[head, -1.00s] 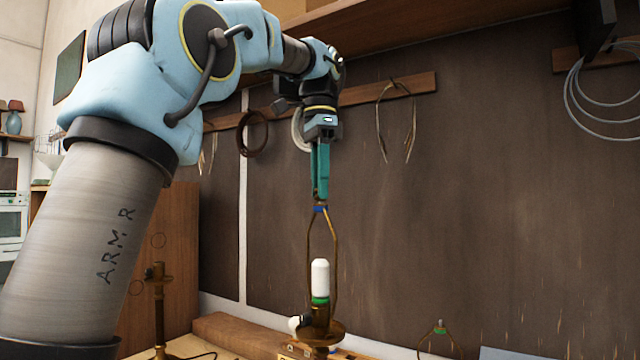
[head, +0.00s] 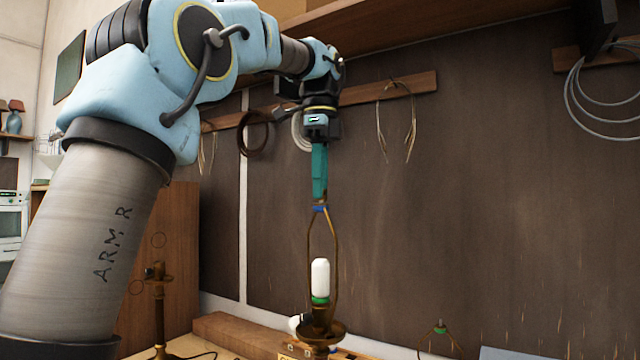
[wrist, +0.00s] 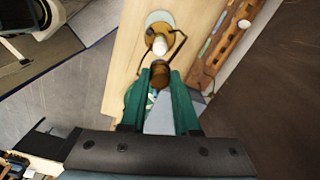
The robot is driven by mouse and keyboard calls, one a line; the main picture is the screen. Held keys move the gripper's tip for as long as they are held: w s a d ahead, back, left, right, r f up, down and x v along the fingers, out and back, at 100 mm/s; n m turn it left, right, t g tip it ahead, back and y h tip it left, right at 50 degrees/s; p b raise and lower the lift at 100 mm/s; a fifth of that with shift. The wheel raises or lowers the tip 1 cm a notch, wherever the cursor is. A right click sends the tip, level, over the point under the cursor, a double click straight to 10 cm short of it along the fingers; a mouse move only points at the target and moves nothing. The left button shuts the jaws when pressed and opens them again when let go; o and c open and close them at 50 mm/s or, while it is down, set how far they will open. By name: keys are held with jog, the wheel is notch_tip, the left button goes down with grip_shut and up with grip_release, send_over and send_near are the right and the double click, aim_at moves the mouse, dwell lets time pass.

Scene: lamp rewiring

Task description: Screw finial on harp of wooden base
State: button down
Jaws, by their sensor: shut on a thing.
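My gripper (head: 320,196) points straight down above the lamp in the head view. Its green fingers are shut on the small brass-brown finial (wrist: 160,76), which shows between the fingertips in the wrist view. The harp (head: 336,245) is a brass wire loop with a blue mark at its top, just under the fingertips. The finial appears to be at the harp's top, but I cannot tell whether it is threaded. Inside the harp stands a white bulb (head: 320,277) over a green ring. The brass lamp body (head: 322,333) is below; the wooden base is mostly out of frame.
Another brass lamp stem (head: 159,308) stands at the left on the bench. A second harp (head: 440,334) with a green mark is at the lower right. Wire loops hang from a wooden rail (head: 350,98) on the dark wall behind. A shelf is overhead.

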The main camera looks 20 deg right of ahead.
jog(key=shift+m, duration=0.6)
jog(key=c, duration=0.6)
grip_release()
jog(key=shift+o, duration=0.2)
